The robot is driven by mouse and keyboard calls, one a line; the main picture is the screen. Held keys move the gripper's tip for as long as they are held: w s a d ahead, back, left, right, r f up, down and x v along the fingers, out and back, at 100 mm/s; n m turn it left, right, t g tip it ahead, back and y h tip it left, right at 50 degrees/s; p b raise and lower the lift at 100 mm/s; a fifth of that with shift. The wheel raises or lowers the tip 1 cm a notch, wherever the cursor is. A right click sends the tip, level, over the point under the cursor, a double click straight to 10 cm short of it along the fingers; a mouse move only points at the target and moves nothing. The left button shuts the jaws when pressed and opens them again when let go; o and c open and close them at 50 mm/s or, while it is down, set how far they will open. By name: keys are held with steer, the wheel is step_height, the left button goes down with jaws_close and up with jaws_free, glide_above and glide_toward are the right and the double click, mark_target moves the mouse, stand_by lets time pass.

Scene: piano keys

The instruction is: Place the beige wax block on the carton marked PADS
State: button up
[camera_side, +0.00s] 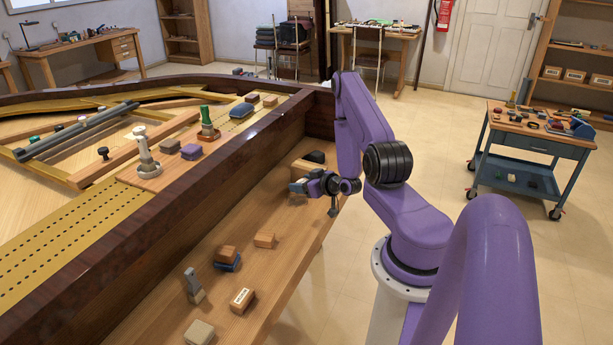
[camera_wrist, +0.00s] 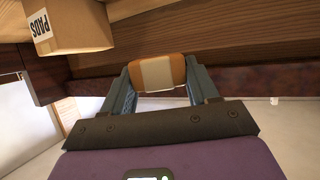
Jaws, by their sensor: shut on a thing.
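My gripper (camera_wrist: 160,82) is shut on a tan-orange block with a pale beige band (camera_wrist: 157,74), held between its two fingertips. I cannot tell for sure that this is the beige wax block. In the side view my gripper (camera_side: 299,186) is low over the far part of the wooden shelf, and its fingers largely hide the held block. The carton marked PADS (camera_wrist: 75,28) is at upper left in the wrist view, apart from the held block, its label upside down. A tan carton (camera_side: 303,168) stands just beyond my gripper in the side view; its label does not show.
A dark block (camera_side: 315,156) stands beyond the tan carton. The piano's dark raised rim (camera_side: 175,210) runs along the left of the shelf.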

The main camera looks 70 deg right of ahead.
steer(key=s+d+r+m+g+h, duration=0.3)
steer(key=d+r+m+h, duration=0.2)
steer(key=d+r, duration=0.4)
glide_above(309, 166)
steer(key=s+a, duration=0.1)
step_height(309, 166, down, 7)
steer(key=shift+s+f, duration=0.1)
steer(key=shift+w+d+f, duration=0.4)
steer(key=shift+f, duration=0.15)
steer(key=shift+w+d+f, duration=0.1)
steer(key=shift+f, duration=1.65)
steer(key=shift+f, duration=0.1)
steer(key=o, duration=1)
steer(key=shift+o, duration=0.2)
